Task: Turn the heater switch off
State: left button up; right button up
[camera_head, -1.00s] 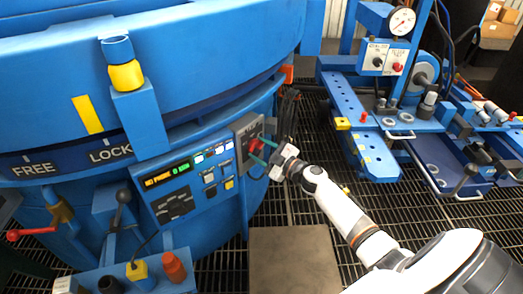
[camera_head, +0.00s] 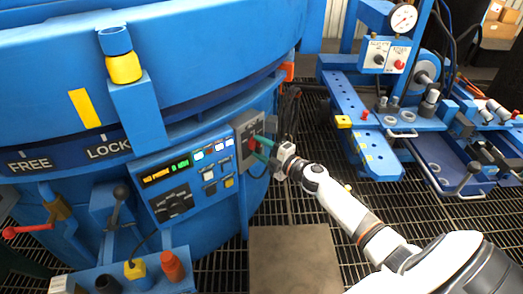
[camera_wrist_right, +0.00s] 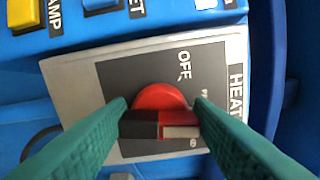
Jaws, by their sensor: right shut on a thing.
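The heater switch (camera_wrist_right: 160,97) is a red round knob with a dark and pale bar handle, on a dark plate with the word OFF above it, in the right wrist view. In the head view the switch (camera_head: 251,144) sits on a grey box at the right end of the blue control panel. My right gripper (camera_head: 260,147) has its green fingers at the switch. In the right wrist view its fingers (camera_wrist_right: 160,118) are shut on the bar handle, one on each side. The handle lies roughly along the line between the fingertips. My left gripper is not in view.
The control panel (camera_head: 190,177) with a lit display and buttons is left of the switch box. A blue workbench (camera_head: 372,120) with a gauge stands at right. A red-handled lever (camera_head: 28,230) is at far left. Grated floor lies below.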

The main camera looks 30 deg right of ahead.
jog(key=n, duration=0.1)
jog(key=n+b, duration=0.1)
jog(key=n, duration=0.2)
jog(key=shift+f+n+b, duration=0.3)
jog(key=shift+n+b, duration=0.1)
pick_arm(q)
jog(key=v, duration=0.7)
pick_arm(e)
jog(key=shift+n, duration=0.5)
jog(key=n+b, duration=0.2)
jog(key=n, duration=0.1)
jog(key=shift+f, duration=0.1)
jog(key=n+b, duration=0.1)
jog(key=n, duration=0.1)
jog(key=shift+n, duration=0.4)
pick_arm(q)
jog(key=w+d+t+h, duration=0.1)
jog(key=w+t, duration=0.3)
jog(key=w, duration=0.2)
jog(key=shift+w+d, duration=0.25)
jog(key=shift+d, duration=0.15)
pick_arm(e)
jog(key=shift+n, duration=0.3)
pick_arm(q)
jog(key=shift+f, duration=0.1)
pick_arm(e)
jog(key=o, duration=1)
jog(key=shift+d, duration=0.1)
